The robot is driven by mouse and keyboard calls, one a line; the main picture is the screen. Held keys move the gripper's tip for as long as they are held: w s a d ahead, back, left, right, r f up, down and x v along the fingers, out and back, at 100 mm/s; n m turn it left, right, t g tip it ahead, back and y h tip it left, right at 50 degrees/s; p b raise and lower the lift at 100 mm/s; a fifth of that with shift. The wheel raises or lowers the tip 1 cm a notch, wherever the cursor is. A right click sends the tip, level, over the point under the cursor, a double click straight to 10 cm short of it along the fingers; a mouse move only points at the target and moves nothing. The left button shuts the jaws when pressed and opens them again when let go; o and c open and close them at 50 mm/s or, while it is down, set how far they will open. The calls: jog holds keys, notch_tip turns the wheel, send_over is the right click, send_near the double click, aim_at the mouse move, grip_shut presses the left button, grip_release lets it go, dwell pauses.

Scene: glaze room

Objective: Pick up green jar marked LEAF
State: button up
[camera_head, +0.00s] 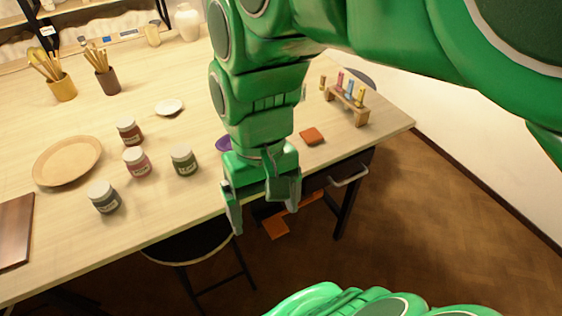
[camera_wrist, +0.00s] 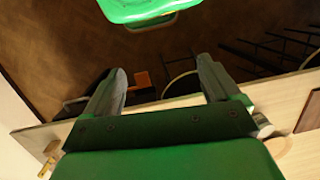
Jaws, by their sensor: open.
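The green jar (camera_head: 184,160) has a white lid and a pale label too small to read. It stands upright on the wooden table, the rightmost of several jars in the head view. My gripper (camera_head: 264,212) is open and empty, pointing down near the table's front edge, to the right of the green jar and apart from it. In the wrist view my gripper's two fingers (camera_wrist: 160,82) are spread with nothing between them. I cannot make out the green jar in the wrist view.
A pink jar (camera_head: 137,162), a dark red jar (camera_head: 130,131) and a dark grey jar (camera_head: 103,197) stand left of the green one. A round plate (camera_head: 67,160) lies further left. A purple dish (camera_head: 224,144) is partly hidden behind my arm. A stool (camera_head: 190,243) stands below the front edge.

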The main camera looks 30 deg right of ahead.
jog(key=w+a+r+m+g+y, duration=0.1)
jog(key=w+a+m+y, duration=0.3)
jog(key=w, duration=0.6)
jog(key=w+a+r+m+y, duration=0.1)
jog(key=w+a+m+y, duration=0.25)
jog(key=w, duration=0.55)
jog(key=w+d+f+m+t+y, duration=0.1)
jog(key=w+d+m+y, duration=0.2)
jog(key=w+m, duration=0.35)
jog(key=w+d+f+m+t+y, duration=0.1)
jog(key=w+d+m+y, duration=0.15)
jog(key=w, duration=0.75)
send_near(176, 156)
jog(key=shift+w+a+f+m, duration=0.15)
jog(key=shift+w+a+f, duration=0.2)
jog(key=shift+a+f, duration=0.2)
jog(key=shift+w+a+f+m, duration=0.1)
jog(key=shift+w+a+f, duration=0.25)
jog(key=shift+a+f, duration=0.2)
jog(key=shift+f, duration=0.25)
jog(key=shift+x, duration=3.8)
jog(key=shift+r, duration=0.1)
jog(key=c, duration=1.4)
